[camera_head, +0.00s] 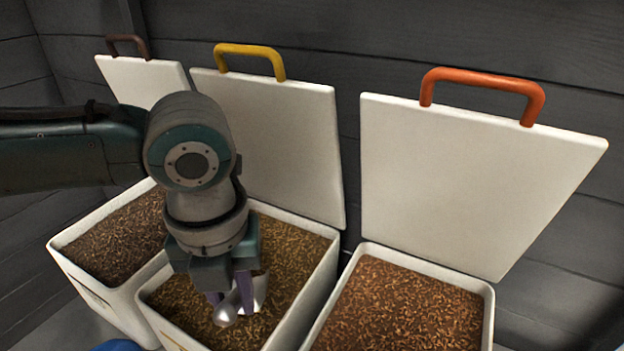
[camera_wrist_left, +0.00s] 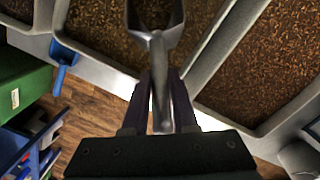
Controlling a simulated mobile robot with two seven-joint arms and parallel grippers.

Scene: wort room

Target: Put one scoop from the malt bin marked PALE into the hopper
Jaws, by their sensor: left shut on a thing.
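A metal scoop (camera_head: 227,314) is in my left gripper (camera_head: 230,291), which is shut on its handle. The gripper points down into the middle malt bin (camera_head: 310,299), whose open lid has a yellow handle (camera_head: 250,50). The scoop is at or just above the grain; I cannot tell if it touches. In the left wrist view, the scoop (camera_wrist_left: 159,55) stands between the fingers (camera_wrist_left: 160,82), with brown grain around its bowl. Whether the bowl holds grain is unclear. The bins' front labels are not readable, so PALE cannot be identified. The hopper and my right gripper are not in view.
An open bin with a brown lid handle (camera_head: 128,45) stands left, and one with an orange handle (camera_head: 484,84) stands right. Raised lids stand behind the bins, near a grey plank wall. In the wrist view, a green box (camera_wrist_left: 22,88) is at left, above wooden floor (camera_wrist_left: 95,110).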

